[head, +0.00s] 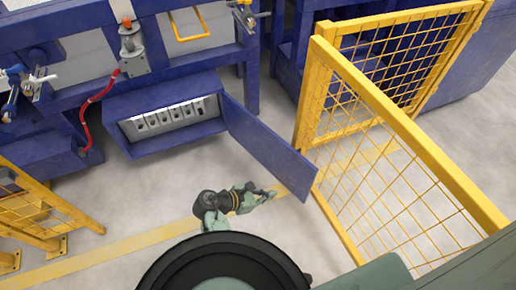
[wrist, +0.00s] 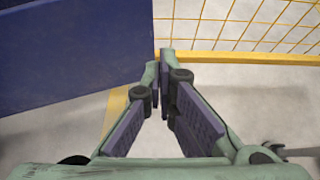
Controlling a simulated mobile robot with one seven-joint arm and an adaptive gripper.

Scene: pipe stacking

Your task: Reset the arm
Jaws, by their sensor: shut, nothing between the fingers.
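My gripper (head: 268,192) shows in the head view just below the free end of the open blue door, above the grey floor. In the wrist view my gripper (wrist: 160,72) has its two fingers together at the tips, with nothing between them. My arm reaches only a short way out from my body at the bottom of the head view.
A blue cabinet (head: 122,104) holds a row of grey slots (head: 170,118). Its blue door (head: 268,150) stands open toward my gripper; it also shows in the wrist view (wrist: 70,55). A yellow mesh fence (head: 385,145) stands at the right.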

